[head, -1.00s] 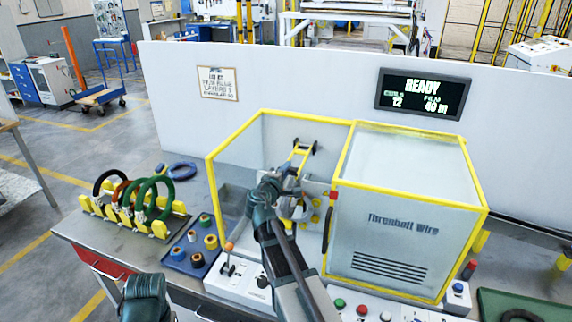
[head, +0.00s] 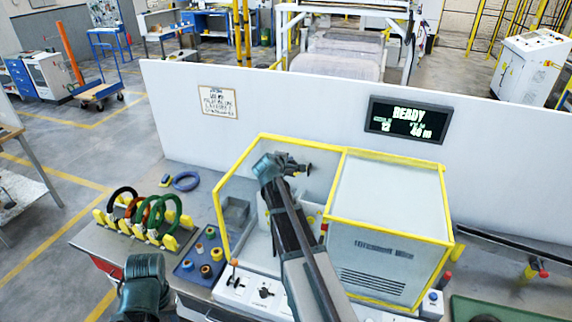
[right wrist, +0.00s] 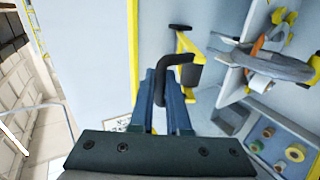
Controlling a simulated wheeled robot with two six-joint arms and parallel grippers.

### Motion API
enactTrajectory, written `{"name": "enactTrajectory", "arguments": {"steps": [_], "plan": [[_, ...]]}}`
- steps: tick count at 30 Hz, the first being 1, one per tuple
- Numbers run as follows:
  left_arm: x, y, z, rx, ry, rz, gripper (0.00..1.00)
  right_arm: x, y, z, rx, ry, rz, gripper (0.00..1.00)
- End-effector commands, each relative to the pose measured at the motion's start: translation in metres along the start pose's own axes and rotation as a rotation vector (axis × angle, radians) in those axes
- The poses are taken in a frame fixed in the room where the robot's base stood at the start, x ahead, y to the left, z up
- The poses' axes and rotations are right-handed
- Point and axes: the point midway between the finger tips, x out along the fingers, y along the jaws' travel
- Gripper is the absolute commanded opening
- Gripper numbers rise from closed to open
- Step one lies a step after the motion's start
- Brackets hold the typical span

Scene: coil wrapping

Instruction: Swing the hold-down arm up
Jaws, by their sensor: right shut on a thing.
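The hold-down arm has a yellow body and a black bar handle. In the right wrist view, the handle (right wrist: 178,68) lies between the fingers of my right gripper (right wrist: 168,95), which is shut on it. The yellow part (right wrist: 186,45) of the arm shows just beyond. In the head view, my right gripper (head: 272,166) is high in the open bay of the wrapping machine (head: 392,194). A black end of the hold-down arm (head: 304,169) shows to its right; my arm hides much of the rest.
A grey coil (right wrist: 272,66) sits in the machine in the right wrist view. The yellow-edged guard (head: 233,178) surrounds the bay. A rack of coils (head: 146,216) and a blue tape tray (head: 203,256) stand left. The display (head: 407,119) reads READY.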

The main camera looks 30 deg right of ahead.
Motion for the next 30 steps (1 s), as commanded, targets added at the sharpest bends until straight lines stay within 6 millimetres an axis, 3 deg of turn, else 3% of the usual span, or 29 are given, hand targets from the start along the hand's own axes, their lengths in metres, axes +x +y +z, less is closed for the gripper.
{"name": "enactTrajectory", "arguments": {"steps": [1, 12, 22, 30], "plan": [[-0.016, -0.002, 0.001, 0.001, -0.001, 0.0, 0.47, 0.001, 0.02, -0.002, -0.001, -0.001, 0.001, 0.0], [-0.054, -0.005, 0.004, -0.008, -0.002, 0.001, 0.47, 0.034, 0.082, -0.003, 0.0, -0.001, 0.002, 0.0], [-0.074, -0.006, 0.005, -0.022, -0.003, 0.002, 0.47, 0.065, 0.117, -0.003, 0.0, -0.003, -0.023, 0.0], [-0.092, -0.008, 0.006, -0.034, -0.003, 0.004, 0.47, 0.079, 0.128, -0.002, 0.001, -0.005, -0.107, 0.0]]}}
